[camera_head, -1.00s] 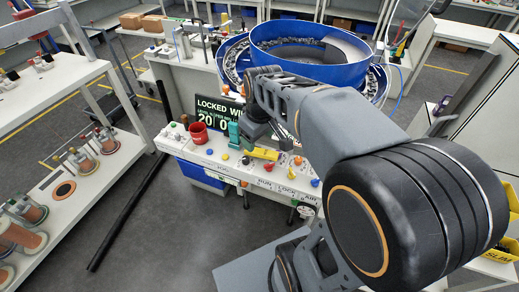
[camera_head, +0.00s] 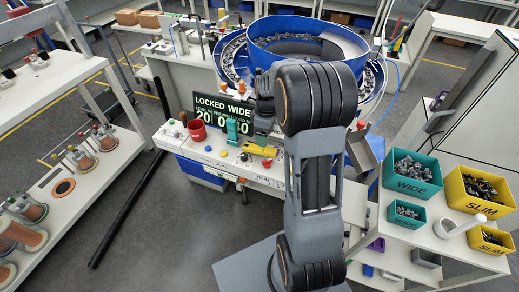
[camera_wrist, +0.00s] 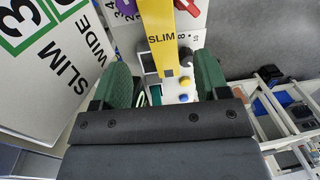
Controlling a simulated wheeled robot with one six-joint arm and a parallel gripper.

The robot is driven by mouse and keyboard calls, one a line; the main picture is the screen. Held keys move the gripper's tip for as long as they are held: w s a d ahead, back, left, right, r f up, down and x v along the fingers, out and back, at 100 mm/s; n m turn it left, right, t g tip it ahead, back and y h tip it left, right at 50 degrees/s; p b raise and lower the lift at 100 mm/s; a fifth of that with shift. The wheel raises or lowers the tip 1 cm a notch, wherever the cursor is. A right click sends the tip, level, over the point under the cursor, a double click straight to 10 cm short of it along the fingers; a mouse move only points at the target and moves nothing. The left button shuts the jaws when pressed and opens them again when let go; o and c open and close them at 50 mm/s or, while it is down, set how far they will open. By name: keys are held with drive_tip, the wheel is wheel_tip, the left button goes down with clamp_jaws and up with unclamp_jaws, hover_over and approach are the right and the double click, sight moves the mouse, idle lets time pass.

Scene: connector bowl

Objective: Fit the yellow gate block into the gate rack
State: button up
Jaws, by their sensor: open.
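The yellow gate block (camera_head: 260,149) lies on the white control panel below the blue bowl. In the wrist view the yellow block (camera_wrist: 161,32), marked SLIM, runs down from the top edge, its near end between and beyond my fingertips. My gripper (camera_head: 263,133) is just above and behind the block in the head view. In the wrist view my gripper (camera_wrist: 163,82) is open, its two green fingers apart with a gap on either side of the block. A teal block (camera_head: 232,131) stands on the panel left of the yellow one. I cannot clearly make out the gate rack.
Coloured buttons line the panel. The blue bowl (camera_head: 309,40) rises behind. Teal bins (camera_head: 412,174) and yellow bins (camera_head: 480,190) of parts stand at right.

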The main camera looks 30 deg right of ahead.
sight(264, 149)
drive_tip(key=shift+s+a+f+p, duration=0.1)
drive_tip(key=shift+s+f+p, duration=0.1)
drive_tip(key=shift+f, duration=0.8)
drive_tip(key=shift+s+a+f+p, duration=0.1)
drive_tip(key=shift+f+p, duration=0.05)
drive_tip(key=shift+f, duration=0.9)
drive_tip(key=shift+s+a+f+p, duration=0.1)
drive_tip(key=shift+f+p, duration=0.1)
drive_tip(key=shift+f, duration=0.8)
drive_tip(key=c, duration=1.1)
drive_tip(key=shift+r, duration=0.1)
